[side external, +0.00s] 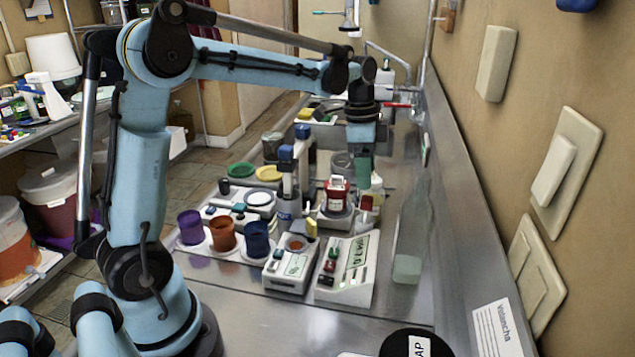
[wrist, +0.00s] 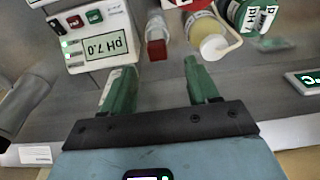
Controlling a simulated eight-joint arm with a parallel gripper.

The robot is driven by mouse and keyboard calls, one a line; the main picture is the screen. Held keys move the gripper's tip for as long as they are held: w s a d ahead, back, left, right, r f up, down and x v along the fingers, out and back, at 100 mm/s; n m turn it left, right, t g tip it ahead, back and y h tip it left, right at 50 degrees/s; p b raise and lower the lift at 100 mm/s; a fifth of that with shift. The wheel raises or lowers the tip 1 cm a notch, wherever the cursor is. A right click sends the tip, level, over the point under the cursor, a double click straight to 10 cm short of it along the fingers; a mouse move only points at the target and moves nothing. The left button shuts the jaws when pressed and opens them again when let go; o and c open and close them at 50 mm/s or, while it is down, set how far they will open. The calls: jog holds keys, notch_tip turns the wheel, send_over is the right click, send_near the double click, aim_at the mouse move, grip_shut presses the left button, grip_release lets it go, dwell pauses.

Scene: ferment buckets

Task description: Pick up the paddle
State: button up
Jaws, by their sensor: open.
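I cannot pick out the paddle with certainty in either view. My gripper (side external: 364,172) hangs down over the back part of the steel bench, just behind and right of a red bottle (side external: 336,190). In the wrist view my gripper (wrist: 159,68) has its two green fingers spread wide, with only grey bench surface between them. A small clear vial with a red end (wrist: 157,48) lies just beyond the fingertips. A cream-coloured round container with a white cap (wrist: 212,42) is beyond the right finger. Neither finger visibly touches anything.
White meter boxes (side external: 347,268) stand at mid-bench. Purple, brown and blue cups (side external: 223,233) are to their left. A tall clear vessel (side external: 408,240) stands near the wall on the right. A pH 7.0 box (wrist: 98,35) is upper left in the wrist view. The front bench is mostly bare.

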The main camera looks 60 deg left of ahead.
aim_at(367, 199)
jog(key=shift+w+d+f, duration=0.1)
jog(key=shift+d+f, duration=0.05)
jog(key=shift+f, duration=1.1)
jog(key=shift+w+d+f, duration=0.1)
jog(key=shift+d+f, duration=0.1)
jog(key=shift+f, duration=1.05)
jog(key=shift+d+f, duration=0.15)
jog(key=shift+f, duration=1.1)
jog(key=c, duration=1)
jog(key=shift+r, duration=0.1)
